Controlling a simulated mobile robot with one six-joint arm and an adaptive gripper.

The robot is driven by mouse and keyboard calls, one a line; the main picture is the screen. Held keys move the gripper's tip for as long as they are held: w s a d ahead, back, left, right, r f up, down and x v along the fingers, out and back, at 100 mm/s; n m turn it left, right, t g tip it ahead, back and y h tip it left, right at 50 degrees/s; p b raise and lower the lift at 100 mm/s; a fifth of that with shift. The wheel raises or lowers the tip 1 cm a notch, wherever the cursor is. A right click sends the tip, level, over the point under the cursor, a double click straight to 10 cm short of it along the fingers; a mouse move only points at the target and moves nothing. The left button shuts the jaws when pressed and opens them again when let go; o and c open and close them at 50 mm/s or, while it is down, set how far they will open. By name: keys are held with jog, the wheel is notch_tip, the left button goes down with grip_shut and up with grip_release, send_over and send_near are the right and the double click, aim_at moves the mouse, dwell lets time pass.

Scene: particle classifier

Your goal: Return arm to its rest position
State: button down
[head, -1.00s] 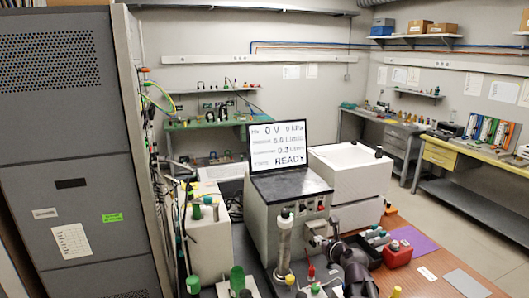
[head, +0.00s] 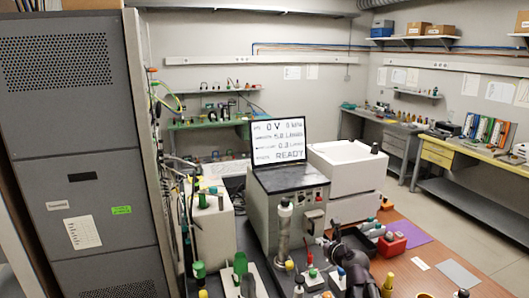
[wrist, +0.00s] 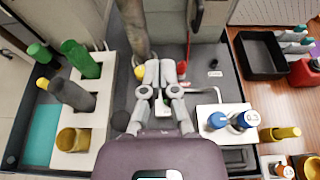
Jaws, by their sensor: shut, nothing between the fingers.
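My gripper (wrist: 160,68) is shut and empty in the wrist view, its two grey fingers close together above the bench by the foot of the metal column. My dark arm (head: 356,268) shows at the bottom of the head view, in front of the grey instrument; the fingertips are hard to make out there. The instrument (head: 262,215) carries a screen (head: 279,141) reading 0 V, 0 kPa and READY. The metal column (head: 284,228) stands upright at its front, and it also shows in the wrist view (wrist: 133,28).
A white holder (wrist: 104,98) with green, grey and amber-capped vials is left of my gripper. A white holder with blue-capped vials (wrist: 217,121) is to the right. A black tray (wrist: 262,62) and red block (wrist: 304,72) lie further right. A tall grey cabinet (head: 75,150) stands left.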

jog(key=s+a+f+n+g, duration=0.5)
jog(key=s+f+n+g, duration=0.5)
jog(key=n, duration=0.9)
jog(key=s+d+f+n+g+h, duration=0.2)
jog(key=s+n+g+h, duration=0.1)
jog(key=s+n, duration=0.7)
jog(key=shift+s+d+f+n+h, duration=0.35)
jog(key=shift+n+h, duration=0.45)
jog(key=shift+n, duration=0.9)
jog(key=shift+a+r, duration=0.15)
